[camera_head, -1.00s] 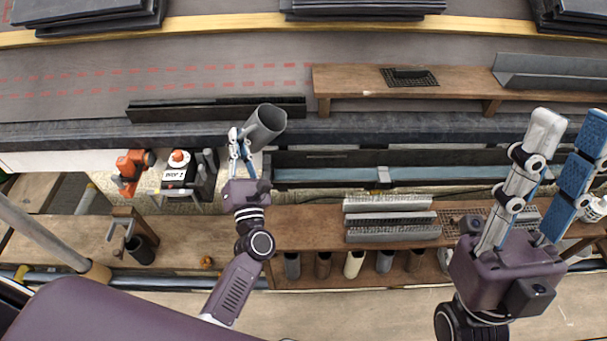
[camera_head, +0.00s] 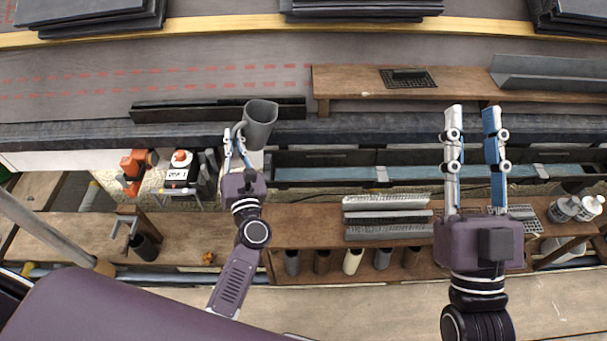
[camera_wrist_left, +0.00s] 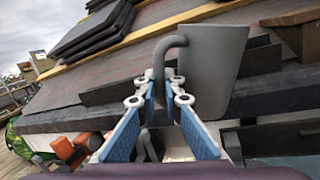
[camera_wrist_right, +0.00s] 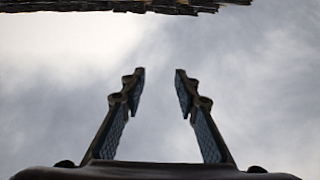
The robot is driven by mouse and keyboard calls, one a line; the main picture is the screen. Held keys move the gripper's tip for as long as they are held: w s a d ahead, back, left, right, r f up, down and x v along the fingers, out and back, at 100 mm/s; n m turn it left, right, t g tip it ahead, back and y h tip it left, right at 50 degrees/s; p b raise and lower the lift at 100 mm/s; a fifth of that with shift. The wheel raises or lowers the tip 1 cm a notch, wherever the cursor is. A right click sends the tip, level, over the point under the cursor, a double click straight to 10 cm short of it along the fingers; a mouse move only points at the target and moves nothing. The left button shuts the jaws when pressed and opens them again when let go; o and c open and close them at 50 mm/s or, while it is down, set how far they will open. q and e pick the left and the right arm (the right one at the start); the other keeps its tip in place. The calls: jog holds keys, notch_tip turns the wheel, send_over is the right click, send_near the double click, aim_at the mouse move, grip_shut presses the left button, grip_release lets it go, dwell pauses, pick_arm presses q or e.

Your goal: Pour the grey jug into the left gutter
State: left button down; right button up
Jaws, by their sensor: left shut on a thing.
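The grey jug (camera_head: 260,126) is held near the roof edge in the head view, close to upright with its mouth at the top. My left gripper (camera_head: 236,136) is shut on its handle. The left wrist view shows the jug (camera_wrist_left: 213,72) with its curved handle between the fingertips (camera_wrist_left: 163,78). A long gutter (camera_head: 325,174) with a blue-grey inside runs along the eave to the right, just below and right of the jug. My right gripper (camera_head: 472,112) is open and empty over the gutter's right part.
Grey ridged pieces (camera_head: 387,218) lie on the wooden bench (camera_head: 300,225). White jugs (camera_head: 577,208) stand at the right.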

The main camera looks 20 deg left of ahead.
pick_arm(q)
jog(key=n+p, duration=0.1)
jog(key=n+g+p, duration=0.1)
jog(key=shift+a+f+n, duration=0.35)
jog(key=shift+n, duration=0.05)
jog(key=shift+f+n+g+h, duration=0.3)
jog(key=shift+h, duration=0.1)
pick_arm(e)
jog(key=w+f+g+h, duration=0.1)
jog(key=w+f+g, duration=0.1)
jog(key=f, duration=0.3)
jog(key=w+f+g+h, duration=0.1)
jog(key=f+g, duration=0.3)
jog(key=f, duration=0.2)
jog(key=shift+w+d+f, duration=0.2)
jog(key=shift+w+d, duration=0.05)
jog(key=shift+w, duration=0.1)
